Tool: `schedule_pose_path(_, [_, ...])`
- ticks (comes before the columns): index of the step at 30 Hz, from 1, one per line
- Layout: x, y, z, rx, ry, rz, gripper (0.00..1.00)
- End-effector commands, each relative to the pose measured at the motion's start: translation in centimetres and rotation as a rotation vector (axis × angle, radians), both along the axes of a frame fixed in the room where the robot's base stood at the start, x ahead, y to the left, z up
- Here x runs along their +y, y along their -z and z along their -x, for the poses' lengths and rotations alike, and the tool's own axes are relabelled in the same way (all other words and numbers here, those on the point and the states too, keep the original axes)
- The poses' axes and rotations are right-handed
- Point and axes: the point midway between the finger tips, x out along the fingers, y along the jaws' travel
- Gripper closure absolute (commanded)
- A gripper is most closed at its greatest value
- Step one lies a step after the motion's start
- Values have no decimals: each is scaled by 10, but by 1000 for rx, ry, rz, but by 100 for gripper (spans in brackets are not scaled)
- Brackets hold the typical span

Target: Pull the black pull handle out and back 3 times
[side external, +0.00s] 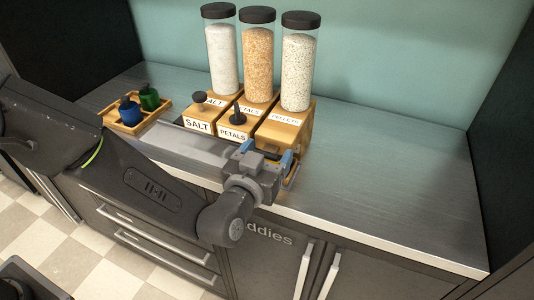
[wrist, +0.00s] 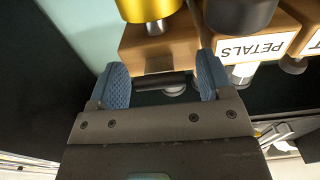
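The black pull handle (wrist: 160,81) shows in the wrist view as a dark bar between my fingers, in front of the wooden block of the pellets dispenser. My gripper (wrist: 162,78) has two blue ribbed fingertips, set wide apart on either side of the bar. I cannot tell whether they touch its ends. In the side view my gripper (side external: 266,156) is at the front of the pellets dispenser (side external: 286,122), and the handle is hidden behind it. A yellow cylinder (wrist: 150,8) sits above the bar in the wrist view.
Dispensers labelled SALT (side external: 198,122) and PETALS (side external: 234,131), each with a dark knob, stand to the left. A wooden tray (side external: 112,118) holds a blue bottle (side external: 130,112) and a green bottle (side external: 149,98). The grey counter (side external: 400,170) on the right is clear.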

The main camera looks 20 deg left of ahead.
Motion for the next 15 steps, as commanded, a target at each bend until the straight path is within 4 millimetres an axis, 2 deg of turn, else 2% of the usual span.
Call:
schedule_pose_path(2, [0,0,0,0,0,0,35])
schedule_pose_path(15, [0,0,0,0,0,0,77])
